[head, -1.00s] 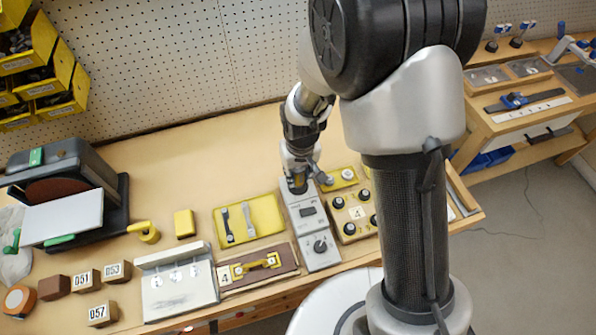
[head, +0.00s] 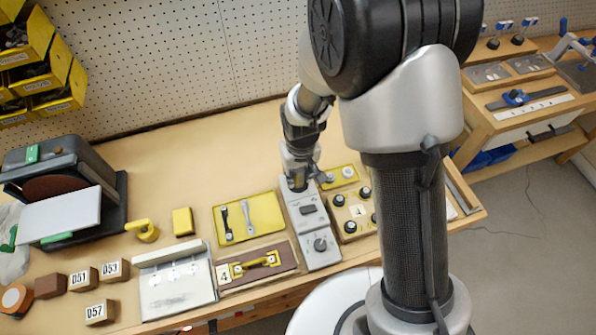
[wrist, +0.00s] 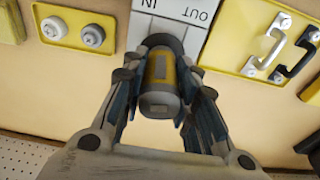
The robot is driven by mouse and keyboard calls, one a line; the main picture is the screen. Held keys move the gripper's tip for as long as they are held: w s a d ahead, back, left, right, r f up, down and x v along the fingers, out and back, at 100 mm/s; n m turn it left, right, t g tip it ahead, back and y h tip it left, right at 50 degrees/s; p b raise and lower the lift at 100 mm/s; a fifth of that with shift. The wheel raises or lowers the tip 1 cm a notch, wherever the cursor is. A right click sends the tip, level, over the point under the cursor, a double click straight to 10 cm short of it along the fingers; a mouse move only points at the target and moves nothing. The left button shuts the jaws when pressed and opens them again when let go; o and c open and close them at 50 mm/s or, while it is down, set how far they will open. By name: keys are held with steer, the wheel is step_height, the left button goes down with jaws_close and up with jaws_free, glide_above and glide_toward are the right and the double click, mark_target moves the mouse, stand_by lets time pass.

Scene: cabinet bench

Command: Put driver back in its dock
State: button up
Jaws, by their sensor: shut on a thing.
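My gripper (wrist: 165,84) is shut on the driver, with a finger on each side of it. The driver (wrist: 159,72) is a grey cylinder with a yellow band, seen nearly end-on in the wrist view. Its dark far end meets the edge of a grey-white panel (wrist: 168,8) marked IN and OUT. I cannot tell how far the driver sits in it. In the head view my gripper (head: 298,182) is at the back end of this grey panel (head: 311,222), which has a switch and a knob. The driver is mostly hidden there.
A yellow tray (head: 264,227) with two handles lies left of the panel. The bench behind is clear.

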steer(key=shift+f+b, duration=0.75)
steer(key=shift+f, duration=0.1)
stand_by(1.0)
steer(key=o, duration=1.1)
steer(key=shift+o, duration=1.1)
steer(key=shift+r, duration=0.1)
steer(key=shift+r+p, duration=2.65)
steer(key=shift+r, duration=0.8)
